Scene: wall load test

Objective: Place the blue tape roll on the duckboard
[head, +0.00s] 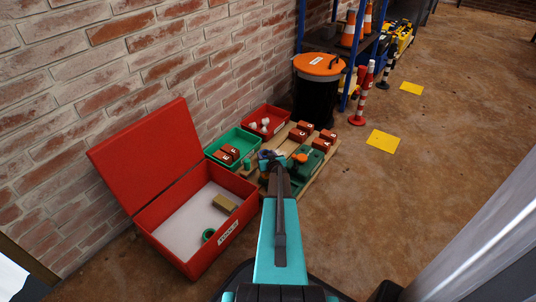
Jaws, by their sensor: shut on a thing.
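My turquoise arm reaches forward from the bottom middle of the head view. My gripper (272,164) is at its far end, over the near left part of the wooden duckboard (322,166). A small blue-violet thing (265,155), which looks like the blue tape roll, shows at the fingertips. My gripper is shut on it. The arm and gripper hide part of it, and I cannot tell whether it touches the boards. Red lettered blocks (305,126), a green box (304,168) and an orange item (301,158) are on the duckboard.
An open red toolbox (188,262) with a tan block and green ring stands at left. Green (214,151) and red (257,112) bins line the wall. A black bin with orange lid (319,66) stands behind.

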